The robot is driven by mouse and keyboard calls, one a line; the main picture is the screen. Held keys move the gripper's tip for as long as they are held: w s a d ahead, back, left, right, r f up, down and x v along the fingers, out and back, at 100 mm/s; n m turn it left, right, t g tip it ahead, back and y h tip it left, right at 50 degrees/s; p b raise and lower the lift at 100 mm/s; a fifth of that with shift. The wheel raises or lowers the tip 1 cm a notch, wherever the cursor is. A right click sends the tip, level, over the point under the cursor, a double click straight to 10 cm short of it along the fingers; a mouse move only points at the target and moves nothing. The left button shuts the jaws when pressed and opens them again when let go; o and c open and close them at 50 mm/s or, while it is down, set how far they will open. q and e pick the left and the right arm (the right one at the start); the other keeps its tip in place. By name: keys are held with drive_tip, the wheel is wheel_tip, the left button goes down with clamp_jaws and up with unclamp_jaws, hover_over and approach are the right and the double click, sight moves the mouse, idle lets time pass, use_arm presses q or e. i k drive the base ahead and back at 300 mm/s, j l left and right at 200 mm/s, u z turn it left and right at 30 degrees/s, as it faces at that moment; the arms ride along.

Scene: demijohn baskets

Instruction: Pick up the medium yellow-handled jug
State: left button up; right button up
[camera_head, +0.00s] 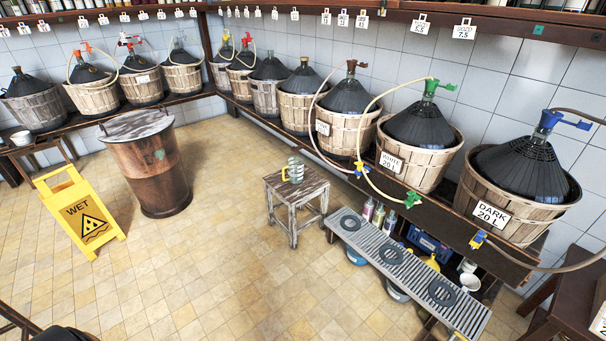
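A clear, ribbed glass jug (296,169) with a yellow handle on its left side stands upright on a small worn wooden stool (297,188) in the middle of the room. It is the only yellow-handled jug I can make out clearly, so its size class cannot be compared. Its contents are too small to tell. Neither of my grippers shows in the head view.
A yellow wet-floor sign (84,212) and a rusty barrel (152,170) stand left of the stool. A slatted metal rack (410,270) lies to its right, below basketed demijohns (420,140) with hoses. The tiled floor (210,270) in front is clear.

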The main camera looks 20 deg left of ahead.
sight(294, 171)
drive_tip(key=i+j+z, duration=0.15)
drive_tip(key=j+z, duration=0.2)
drive_tip(key=i+j+z, duration=0.15)
drive_tip(key=j+z, duration=0.2)
drive_tip(key=i+j+z, duration=0.1)
drive_tip(key=j+z, duration=0.65)
drive_tip(key=j, duration=3.65)
